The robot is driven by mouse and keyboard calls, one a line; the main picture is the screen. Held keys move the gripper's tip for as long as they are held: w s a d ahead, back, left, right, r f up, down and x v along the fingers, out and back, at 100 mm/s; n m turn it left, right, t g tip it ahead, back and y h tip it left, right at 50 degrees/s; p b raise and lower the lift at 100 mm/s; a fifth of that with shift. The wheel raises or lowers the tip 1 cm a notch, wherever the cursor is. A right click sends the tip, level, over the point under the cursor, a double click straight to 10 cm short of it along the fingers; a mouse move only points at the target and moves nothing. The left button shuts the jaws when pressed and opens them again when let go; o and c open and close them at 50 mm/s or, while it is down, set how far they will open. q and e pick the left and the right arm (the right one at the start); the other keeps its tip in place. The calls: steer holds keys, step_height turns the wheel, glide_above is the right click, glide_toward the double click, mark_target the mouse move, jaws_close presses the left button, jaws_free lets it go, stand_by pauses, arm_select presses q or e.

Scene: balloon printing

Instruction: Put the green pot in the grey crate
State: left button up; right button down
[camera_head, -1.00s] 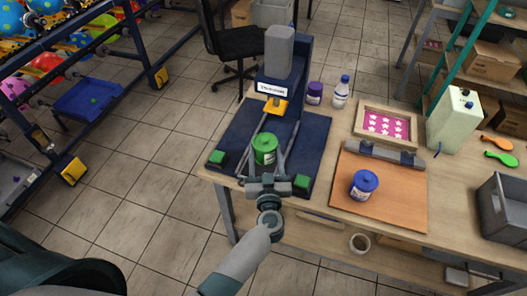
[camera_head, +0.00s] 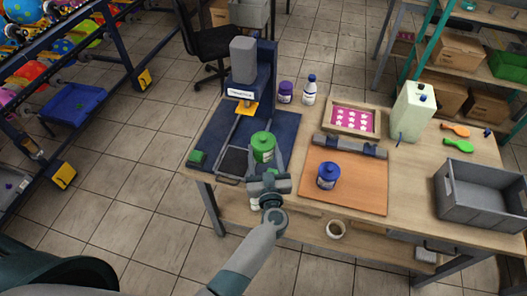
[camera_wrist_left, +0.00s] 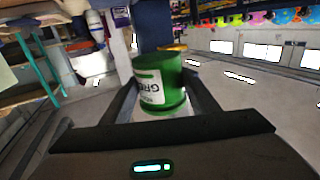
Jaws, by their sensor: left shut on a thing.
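The green pot (camera_head: 263,147) is between the fingers of my left gripper (camera_head: 263,160), above the right part of the blue press base. In the left wrist view the green pot (camera_wrist_left: 160,84) stands between the two fingers, its label partly showing, a little tilted in the picture. My left gripper (camera_wrist_left: 158,100) is shut on it. The grey crate (camera_head: 480,195) stands at the right end of the table, and its visible inside looks empty. My right gripper is not in view.
A blue-lidded pot (camera_head: 328,176) stands on the orange board (camera_head: 350,195), between the green pot and the crate. A framed pink screen (camera_head: 352,119), a pale canister (camera_head: 412,112), a purple pot (camera_head: 286,92) and a white bottle (camera_head: 309,90) are farther back.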

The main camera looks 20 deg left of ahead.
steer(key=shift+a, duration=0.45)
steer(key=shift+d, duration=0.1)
